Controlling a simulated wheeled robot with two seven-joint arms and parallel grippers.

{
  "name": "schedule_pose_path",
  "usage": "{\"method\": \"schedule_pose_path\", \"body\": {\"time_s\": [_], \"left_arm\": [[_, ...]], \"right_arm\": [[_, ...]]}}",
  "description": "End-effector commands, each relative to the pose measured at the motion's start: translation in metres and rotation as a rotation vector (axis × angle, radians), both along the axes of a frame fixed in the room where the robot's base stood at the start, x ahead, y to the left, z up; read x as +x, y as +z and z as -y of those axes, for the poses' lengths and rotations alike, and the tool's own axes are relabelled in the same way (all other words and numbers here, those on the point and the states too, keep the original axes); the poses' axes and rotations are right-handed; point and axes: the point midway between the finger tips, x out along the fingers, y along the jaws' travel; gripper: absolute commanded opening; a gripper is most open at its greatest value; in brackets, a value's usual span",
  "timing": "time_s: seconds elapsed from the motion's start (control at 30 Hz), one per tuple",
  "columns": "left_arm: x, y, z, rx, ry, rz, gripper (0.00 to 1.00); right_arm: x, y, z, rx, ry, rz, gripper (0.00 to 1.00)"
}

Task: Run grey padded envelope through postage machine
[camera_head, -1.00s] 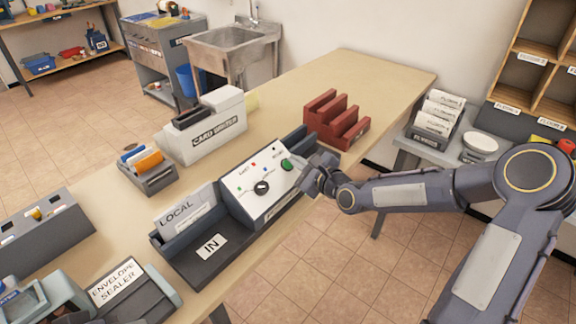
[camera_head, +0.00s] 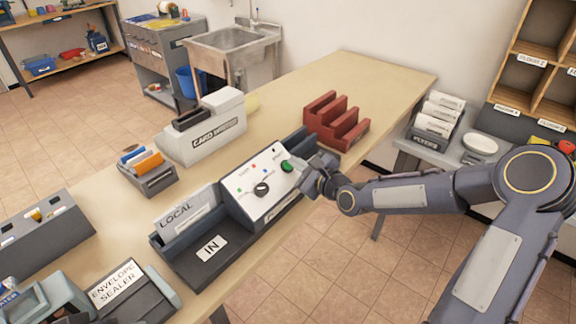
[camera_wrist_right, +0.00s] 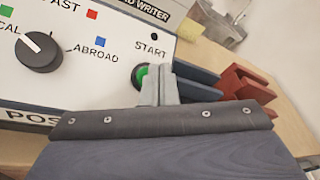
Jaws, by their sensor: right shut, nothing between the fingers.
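The postage machine (camera_head: 262,186) stands on the table with its sloped white panel facing me. The panel carries a black dial (camera_wrist_right: 38,50) and a green START button (camera_wrist_right: 140,75). My right gripper (camera_head: 300,170) is shut and empty, with its fingertips at the green button; in the right wrist view the fingers (camera_wrist_right: 158,82) overlap the button's right edge. I cannot tell whether they press it. My left gripper is not in view.
A red slotted rack (camera_head: 335,122) stands just beyond the machine. A card writer (camera_head: 205,130), a small file holder (camera_head: 150,172) and an envelope sealer (camera_head: 125,292) share the table. The table's far right end is clear.

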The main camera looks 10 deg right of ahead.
Motion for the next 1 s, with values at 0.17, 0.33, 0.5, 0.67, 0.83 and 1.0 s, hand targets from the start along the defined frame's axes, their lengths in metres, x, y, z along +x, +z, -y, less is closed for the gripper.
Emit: {"method": "schedule_pose_path", "body": {"time_s": [0.17, 0.33, 0.5, 0.67, 0.83, 1.0], "left_arm": [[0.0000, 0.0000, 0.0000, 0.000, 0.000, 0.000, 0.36], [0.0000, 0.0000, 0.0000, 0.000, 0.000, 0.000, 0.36], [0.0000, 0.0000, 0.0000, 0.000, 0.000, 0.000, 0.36], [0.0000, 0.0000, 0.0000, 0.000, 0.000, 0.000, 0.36], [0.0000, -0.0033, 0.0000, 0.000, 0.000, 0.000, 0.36], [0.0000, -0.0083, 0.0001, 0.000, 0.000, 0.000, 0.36]], "right_arm": [[0.0000, 0.0000, 0.0000, 0.000, 0.000, 0.000, 0.00], [0.0000, 0.0000, 0.0000, 0.000, 0.000, 0.000, 0.00], [0.0000, 0.0000, 0.0000, 0.000, 0.000, 0.000, 0.00], [0.0000, 0.0000, 0.0000, 0.000, 0.000, 0.000, 0.00], [0.0010, -0.0033, -0.0008, 0.001, 0.000, 0.000, 0.00], [0.0034, -0.0076, -0.0031, 0.000, 0.001, 0.001, 0.00]]}}
